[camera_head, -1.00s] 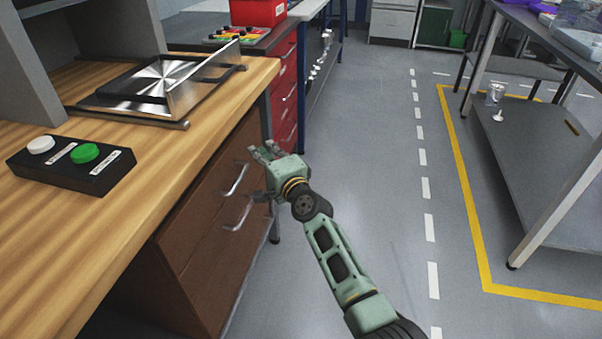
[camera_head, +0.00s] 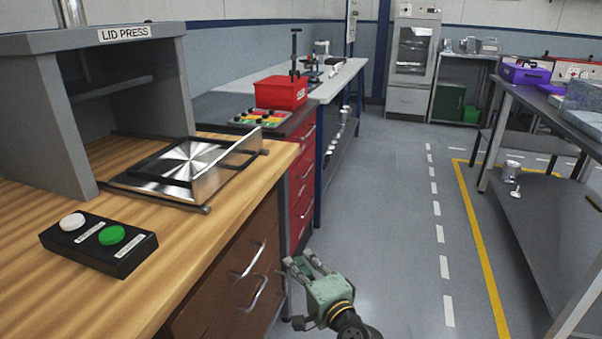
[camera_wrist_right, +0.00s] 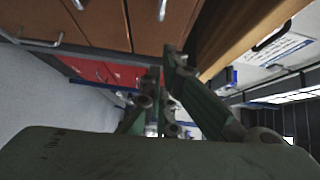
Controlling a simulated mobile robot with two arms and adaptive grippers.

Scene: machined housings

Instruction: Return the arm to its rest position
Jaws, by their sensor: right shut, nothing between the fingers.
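My right gripper (camera_head: 304,267) shows low in the head view, in front of the brown drawers at the bench's right end. It is shut and empty, and it hangs below the level of the wooden bench top. In the right wrist view its fingers (camera_wrist_right: 164,72) are together, with brown drawer fronts and a red cabinet beyond them. Most of the right arm is below the picture's edge. My left gripper does not show.
The wooden bench (camera_head: 215,235) carries the lid press (camera_head: 60,150), a metal plate fixture (camera_head: 190,160) and a button box (camera_head: 98,243). Drawer handles (camera_head: 248,260) stick out near my gripper. A grey shelved table (camera_head: 560,220) stands at right. The floor (camera_head: 390,240) between is clear.

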